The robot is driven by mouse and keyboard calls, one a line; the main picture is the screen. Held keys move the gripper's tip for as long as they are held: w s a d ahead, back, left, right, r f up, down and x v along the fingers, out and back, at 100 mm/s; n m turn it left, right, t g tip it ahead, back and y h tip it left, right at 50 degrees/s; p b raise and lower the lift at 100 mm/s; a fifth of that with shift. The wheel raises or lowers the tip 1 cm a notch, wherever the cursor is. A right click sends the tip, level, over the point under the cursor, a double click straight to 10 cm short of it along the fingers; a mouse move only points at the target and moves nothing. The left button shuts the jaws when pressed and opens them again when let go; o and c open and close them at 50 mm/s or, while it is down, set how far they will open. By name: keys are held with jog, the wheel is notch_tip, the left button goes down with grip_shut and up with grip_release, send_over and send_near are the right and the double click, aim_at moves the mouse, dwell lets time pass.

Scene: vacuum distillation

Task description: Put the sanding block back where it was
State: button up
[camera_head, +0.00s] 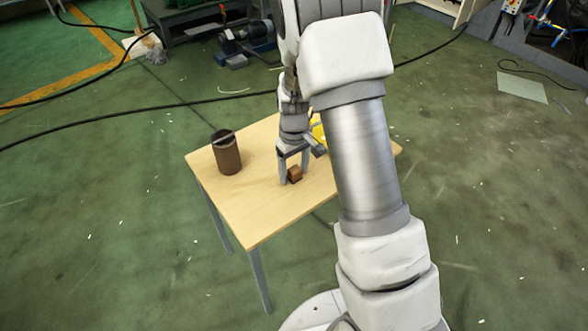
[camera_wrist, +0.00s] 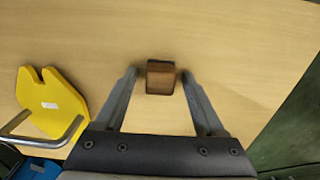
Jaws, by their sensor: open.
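The sanding block (camera_head: 295,174) is a small brown block on the light wooden table (camera_head: 262,222). In the wrist view the sanding block (camera_wrist: 160,77) lies between the tips of my two fingers, with a narrow gap visible on each side. My gripper (camera_head: 293,172) is open and low over the table, its fingers pointing down around the block. It also shows in the wrist view (camera_wrist: 160,80). The block's underside is hidden, so I cannot tell if it rests fully flat.
A dark brown cylindrical can (camera_head: 227,155) stands at the table's left. A yellow notched piece (camera_wrist: 48,98) and a bent metal handle (camera_wrist: 42,138) lie left of my gripper in the wrist view. The table's front area is clear. A black cable (camera_head: 120,113) crosses the green floor.

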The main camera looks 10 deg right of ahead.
aim_at(294, 169)
jog(key=shift+r, duration=0.1)
notch_tip(294, 169, up, 12)
jog(key=r+p, duration=0.1)
jog(key=p, duration=0.3)
jog(key=s+r+m+t, duration=0.2)
jog(key=s+r+t, duration=0.1)
jog(key=s+r, duration=0.9)
jog(key=s+r+m+t, duration=0.2)
jog(key=s+r, duration=0.4)
jog(key=s, duration=0.4)
jog(key=shift+s+r+m+t, duration=0.2)
jog(key=shift+s+m+t, duration=0.1)
jog(key=shift+s, duration=0.05)
notch_tip(294, 169, up, 18)
jog(key=p, duration=1.8)
